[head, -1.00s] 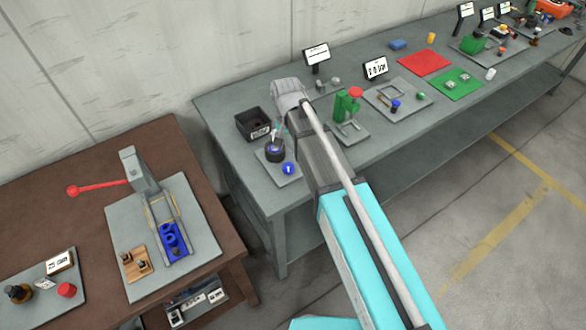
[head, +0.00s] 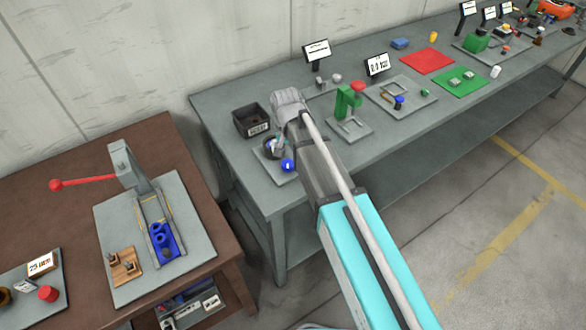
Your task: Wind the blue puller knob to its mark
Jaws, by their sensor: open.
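A small grey plate (head: 291,178) lies at the near left end of the grey bench. On it stands a dark round piece (head: 270,153) with some blue at its top, seemingly the puller. A round blue piece with a white mark (head: 287,165) sits at its right front; I cannot tell which blue part is the knob. My gripper (head: 277,143) points down over the dark piece, its fingers open. The fingers and arm partly hide the top, and contact cannot be made out.
A black bin (head: 251,121) stands just left of the gripper. A green press with a red knob (head: 348,100) stands to the right, with a small sign (head: 316,51) behind. A brown table (head: 60,185) with a lever press is at left.

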